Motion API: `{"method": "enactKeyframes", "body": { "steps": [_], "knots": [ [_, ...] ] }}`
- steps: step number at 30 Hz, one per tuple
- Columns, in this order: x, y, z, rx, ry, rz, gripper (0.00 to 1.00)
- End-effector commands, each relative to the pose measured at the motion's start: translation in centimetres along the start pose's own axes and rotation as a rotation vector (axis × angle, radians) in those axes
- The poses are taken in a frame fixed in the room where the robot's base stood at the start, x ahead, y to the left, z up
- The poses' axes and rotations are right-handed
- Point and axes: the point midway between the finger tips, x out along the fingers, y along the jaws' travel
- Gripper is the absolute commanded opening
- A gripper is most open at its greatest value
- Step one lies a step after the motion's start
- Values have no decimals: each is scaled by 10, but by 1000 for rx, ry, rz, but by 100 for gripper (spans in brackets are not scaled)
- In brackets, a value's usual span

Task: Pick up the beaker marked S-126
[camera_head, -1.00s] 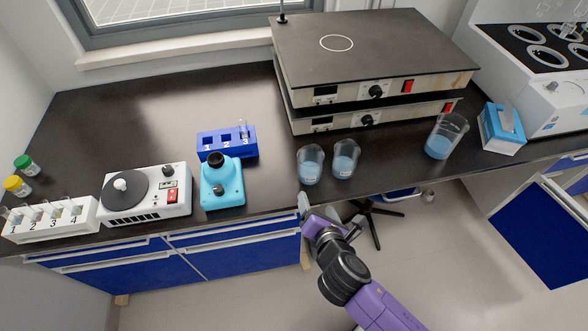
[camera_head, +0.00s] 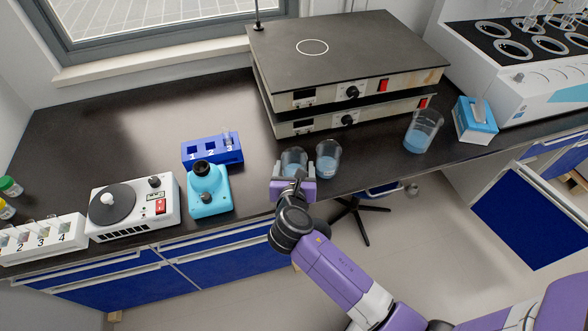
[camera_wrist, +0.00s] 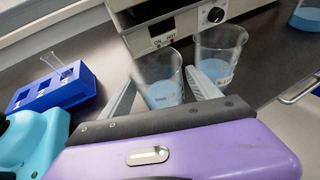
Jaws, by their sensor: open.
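Three clear beakers with blue liquid stand upright on the dark bench: a left beaker (camera_head: 293,157), a middle beaker (camera_head: 328,161) and a right beaker (camera_head: 422,132). Small markings show on the left beaker (camera_wrist: 163,93) and the middle beaker (camera_wrist: 217,62) in the wrist view, but I cannot read them, so I cannot tell which is S-126. My gripper (camera_head: 292,172) is open at the bench's front edge, at the left beaker. In the wrist view its fingers (camera_wrist: 159,76) extend on either side of that beaker; the right finger lies between the two beakers. My gripper hides the left beaker's lower part in the head view.
Stacked hotplates (camera_head: 345,75) stand behind the beakers. A blue tube rack (camera_head: 212,150), a turquoise device (camera_head: 208,190) and a white stirrer (camera_head: 133,207) are to the left. A tissue box (camera_head: 476,121) and a white bath unit (camera_head: 525,75) are to the right.

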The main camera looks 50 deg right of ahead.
Motion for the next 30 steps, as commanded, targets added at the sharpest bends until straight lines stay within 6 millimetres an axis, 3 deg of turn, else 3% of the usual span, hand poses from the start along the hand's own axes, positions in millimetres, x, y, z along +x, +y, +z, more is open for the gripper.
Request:
{"method": "enactKeyframes", "body": {
  "steps": [9,18,27,30],
  "knots": [
    [42,2,-4,3,0,-1,71],
    [46,2,-5,2,1,0,71],
    [46,2,-5,2,1,1,13],
    [46,2,-4,2,0,1,11]
  ]
}}
